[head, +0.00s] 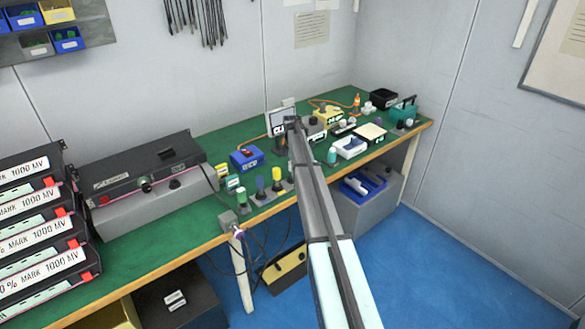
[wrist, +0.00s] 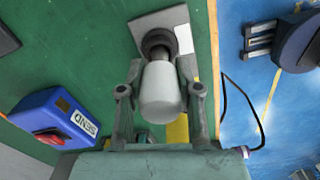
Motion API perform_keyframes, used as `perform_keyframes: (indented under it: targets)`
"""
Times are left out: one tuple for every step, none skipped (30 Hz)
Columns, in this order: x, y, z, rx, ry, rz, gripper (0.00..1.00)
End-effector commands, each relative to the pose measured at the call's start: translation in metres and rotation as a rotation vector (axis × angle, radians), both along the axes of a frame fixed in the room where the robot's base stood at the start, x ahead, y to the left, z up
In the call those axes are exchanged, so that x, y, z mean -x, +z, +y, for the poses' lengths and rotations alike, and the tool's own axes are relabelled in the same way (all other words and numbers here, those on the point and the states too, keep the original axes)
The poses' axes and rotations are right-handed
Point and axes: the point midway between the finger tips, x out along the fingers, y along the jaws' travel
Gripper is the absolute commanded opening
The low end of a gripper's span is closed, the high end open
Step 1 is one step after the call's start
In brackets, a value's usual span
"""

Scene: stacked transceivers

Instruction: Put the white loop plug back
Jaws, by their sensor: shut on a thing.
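The white loop plug (wrist: 160,95) is a pale rounded cylinder in the middle of the wrist view. My gripper (wrist: 160,78) is shut on it, one finger on each side. The plug's far end meets or overlaps a dark round collar (wrist: 157,39) on a light grey plate (wrist: 146,20). I cannot tell whether the plug is inside the collar or only in front of it. In the head view my arm reaches over the bench, and neither the plug nor my fingers can be made out there.
A blue SEND box (wrist: 50,117) with a red knob lies left of my gripper. The green bench (head: 140,235) ends close on the right in the wrist view, with a dark cable (wrist: 243,100) beyond. Colored plugs (head: 260,187) stand along the front edge in the head view.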

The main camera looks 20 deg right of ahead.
Motion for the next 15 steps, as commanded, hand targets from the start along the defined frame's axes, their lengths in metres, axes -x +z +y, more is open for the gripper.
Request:
perform_keyframes:
  targets:
    - [0.0000, 0.0000, 0.0000, 0.000, 0.000, 0.000, 0.00]
    - [0.0000, -0.0002, 0.0000, 0.000, 0.000, 0.000, 0.00]
    - [0.0001, -0.0009, 0.0000, 0.000, 0.000, 0.000, 0.00]
    - [0.0000, -0.0018, 0.0000, 0.000, 0.000, 0.000, 0.00]
    - [0.0001, -0.0028, 0.0000, 0.000, 0.000, 0.000, 0.00]
    - [0.0001, -0.0040, 0.0000, 0.000, 0.000, 0.000, 0.00]
    - [0.0001, -0.0041, 0.0000, 0.000, 0.000, 0.000, 0.36]
    - [0.0000, -0.0034, 0.0000, 0.000, 0.000, 0.000, 0.47]
    - [0.0001, -0.0034, 0.0000, 0.000, 0.000, 0.000, 0.58]
    - [0.0001, -0.0034, 0.0000, 0.000, 0.000, 0.000, 0.58]
    - [0.0001, -0.0033, 0.0000, 0.000, 0.000, 0.000, 0.58]
    - [0.0001, -0.0033, 0.0000, 0.000, 0.000, 0.000, 0.58]
    - [0.0001, -0.0033, 0.0000, 0.000, 0.000, 0.000, 0.58]
    - [0.0001, -0.0033, 0.0001, 0.000, 0.000, 0.000, 0.58]
    - [0.0001, -0.0032, 0.0000, 0.000, 0.000, 0.000, 0.58]
